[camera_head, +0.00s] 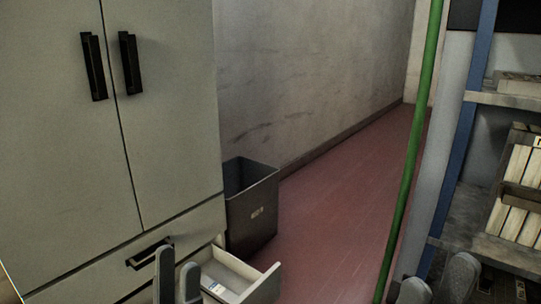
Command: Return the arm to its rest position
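My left gripper (177,260) is at the bottom left of the head view, in front of the open drawer (262,285) of a grey cabinet. Its two grey fingers stand a little apart with nothing seen between them. My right gripper (437,272) is at the bottom right, in front of a shelf rack. Its fingers are wider apart, and no held thing shows between them. Only the finger ends of both grippers are in view; the rest of both arms is out of the picture.
The cabinet (175,130) fills the left side. A dark bin (252,215) stands beside it at the wall. A green pole (411,150) rises at the right, by a blue-framed rack (466,130) holding a crate (520,195). The red floor (335,220) between is clear.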

